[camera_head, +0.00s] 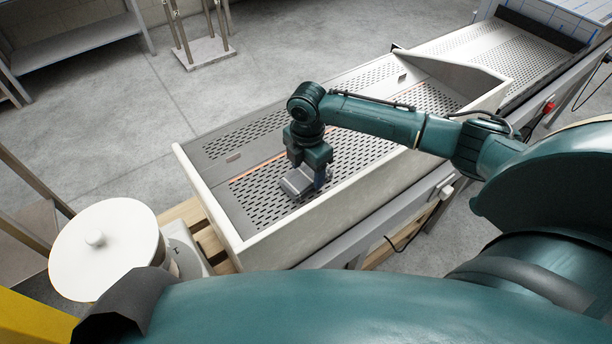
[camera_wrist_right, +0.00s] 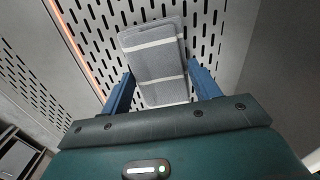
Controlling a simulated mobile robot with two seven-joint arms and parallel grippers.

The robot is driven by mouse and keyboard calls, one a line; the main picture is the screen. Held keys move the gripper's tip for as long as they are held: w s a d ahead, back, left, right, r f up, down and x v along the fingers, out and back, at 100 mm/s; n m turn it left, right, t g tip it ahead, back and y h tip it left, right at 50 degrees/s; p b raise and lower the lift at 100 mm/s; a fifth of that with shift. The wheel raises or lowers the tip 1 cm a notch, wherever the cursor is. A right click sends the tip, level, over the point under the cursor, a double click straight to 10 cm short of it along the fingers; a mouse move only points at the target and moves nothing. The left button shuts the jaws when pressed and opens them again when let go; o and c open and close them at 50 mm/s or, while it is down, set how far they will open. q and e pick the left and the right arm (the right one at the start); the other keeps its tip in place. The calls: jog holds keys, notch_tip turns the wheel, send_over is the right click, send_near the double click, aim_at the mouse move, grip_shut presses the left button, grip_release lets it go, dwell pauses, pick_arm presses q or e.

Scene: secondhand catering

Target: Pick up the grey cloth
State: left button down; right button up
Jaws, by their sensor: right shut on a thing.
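The grey cloth (camera_head: 295,183) is a folded flat pad lying at the perforated floor of the long trough. In the right wrist view the cloth (camera_wrist_right: 152,62) shows two pale stripes and sits between the two blue fingers. My right gripper (camera_head: 311,182) points down into the trough and is shut on the cloth; its fingers also show in the right wrist view (camera_wrist_right: 160,82). I cannot tell whether the cloth is clear of the floor. My left gripper is not in view.
The cream-walled trough (camera_head: 335,207) surrounds the right gripper on its sides. A white round lid with a knob (camera_head: 110,262) stands left of the trough, above a wooden pallet (camera_head: 208,240). A metal stand (camera_head: 205,52) is at the back. Grey floor (camera_head: 110,130) lies open behind.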

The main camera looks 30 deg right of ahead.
jog(key=shift+c, duration=0.8)
jog(key=shift+r, duration=0.1)
